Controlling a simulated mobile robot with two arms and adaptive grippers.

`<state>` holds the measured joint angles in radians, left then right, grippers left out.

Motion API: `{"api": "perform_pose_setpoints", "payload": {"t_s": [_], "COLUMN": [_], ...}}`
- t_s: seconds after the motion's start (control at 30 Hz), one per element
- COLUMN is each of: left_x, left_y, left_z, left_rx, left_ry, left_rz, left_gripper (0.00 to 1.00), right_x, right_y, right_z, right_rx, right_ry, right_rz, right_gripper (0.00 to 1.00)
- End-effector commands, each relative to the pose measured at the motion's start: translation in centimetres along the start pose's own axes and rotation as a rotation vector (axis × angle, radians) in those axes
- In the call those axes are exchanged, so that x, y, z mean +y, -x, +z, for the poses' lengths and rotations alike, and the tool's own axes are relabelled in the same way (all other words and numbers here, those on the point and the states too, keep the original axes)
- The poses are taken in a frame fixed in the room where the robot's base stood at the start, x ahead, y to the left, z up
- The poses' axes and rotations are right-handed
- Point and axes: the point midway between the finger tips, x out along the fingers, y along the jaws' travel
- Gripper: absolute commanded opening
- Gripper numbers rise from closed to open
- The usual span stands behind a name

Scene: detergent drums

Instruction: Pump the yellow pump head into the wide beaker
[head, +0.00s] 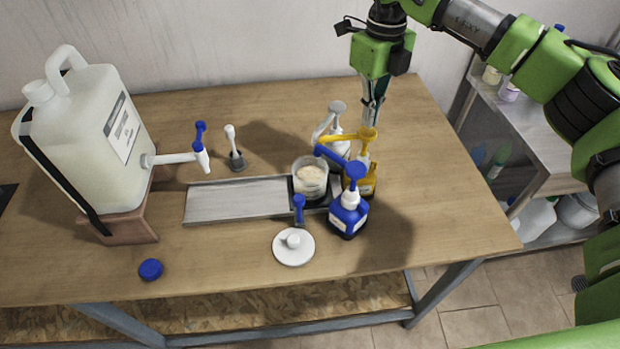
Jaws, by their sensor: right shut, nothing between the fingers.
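The yellow pump head (367,134) tops an amber bottle (367,186) that is partly hidden behind a blue bottle. Its spout points left toward the wide beaker (310,182). The clear beaker holds pale, cream-coloured contents and stands at the right end of a metal tray (238,201). My right gripper (372,122) points down, shut and empty, just above or behind the yellow pump head. I cannot tell whether its fingertips touch the head. My left gripper is out of view.
A blue pump bottle (348,216) and a grey-headed pump bottle (337,132) crowd around the yellow one. The table's right side is clear.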

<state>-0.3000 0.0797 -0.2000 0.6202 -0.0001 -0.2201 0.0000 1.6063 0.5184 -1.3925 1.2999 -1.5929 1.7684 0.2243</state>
Motion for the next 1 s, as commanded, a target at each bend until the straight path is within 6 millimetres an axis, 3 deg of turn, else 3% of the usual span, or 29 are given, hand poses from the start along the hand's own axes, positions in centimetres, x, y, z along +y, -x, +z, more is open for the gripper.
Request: {"api": "perform_pose_setpoints", "payload": {"t_s": [0.37,1.0], "left_x": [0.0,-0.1], "left_y": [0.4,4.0], "left_z": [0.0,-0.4], "left_rx": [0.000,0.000], "left_ry": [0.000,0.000], "left_rz": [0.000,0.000], "left_gripper": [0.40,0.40], "right_x": [0.0,0.0], "right_y": [0.5,6.1], "right_z": [0.0,0.0], "right_rx": [-0.001,-0.001], "right_ry": [0.000,0.000], "right_rz": [0.000,-0.001], "right_gripper": [0.00,0.00]}}
